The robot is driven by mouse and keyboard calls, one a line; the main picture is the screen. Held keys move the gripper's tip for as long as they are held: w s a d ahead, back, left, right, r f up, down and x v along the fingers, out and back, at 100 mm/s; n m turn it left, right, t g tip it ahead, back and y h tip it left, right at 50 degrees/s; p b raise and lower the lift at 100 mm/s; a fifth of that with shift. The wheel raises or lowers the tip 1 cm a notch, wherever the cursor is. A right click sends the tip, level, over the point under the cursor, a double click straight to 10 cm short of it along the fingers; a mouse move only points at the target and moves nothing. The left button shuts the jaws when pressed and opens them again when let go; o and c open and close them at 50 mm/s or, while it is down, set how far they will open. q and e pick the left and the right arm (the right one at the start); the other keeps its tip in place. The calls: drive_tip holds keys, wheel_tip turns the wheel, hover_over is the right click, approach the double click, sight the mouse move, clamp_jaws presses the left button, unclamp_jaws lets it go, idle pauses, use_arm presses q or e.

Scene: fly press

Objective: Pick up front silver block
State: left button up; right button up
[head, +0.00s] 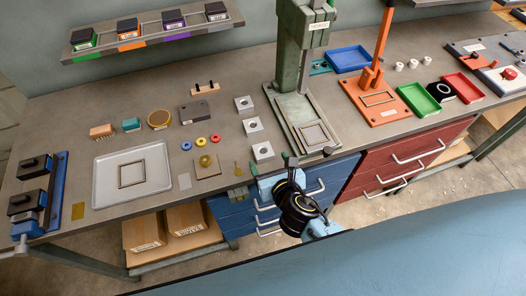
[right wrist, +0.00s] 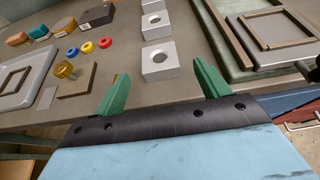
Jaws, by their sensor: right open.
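Three silver blocks, each with a round hole on top, stand in a row on the grey bench. The front silver block (head: 262,151) is nearest the bench's front edge. In the right wrist view the front silver block (right wrist: 160,62) lies ahead, between the lines of the two green fingers. The middle block (head: 252,127) and back block (head: 243,104) stand behind it. My right gripper (right wrist: 160,84) is open and empty, short of the front block and not touching it. In the head view it is near the front edge, its fingers hard to make out. My left gripper is not in view.
The green press (head: 293,75) with its base stands right of the blocks. Left of them are coloured rings (head: 201,142), a brown pad (head: 207,166) with a brass knob, and a grey tray (head: 105,180). Blue drawers (head: 246,213) are below the edge.

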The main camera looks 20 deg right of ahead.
sight(262, 149)
drive_tip(key=x, duration=0.6)
drive_tip(key=shift+w+r, duration=0.1)
drive_tip(key=shift+w, duration=0.2)
drive_tip(key=c, duration=1.2)
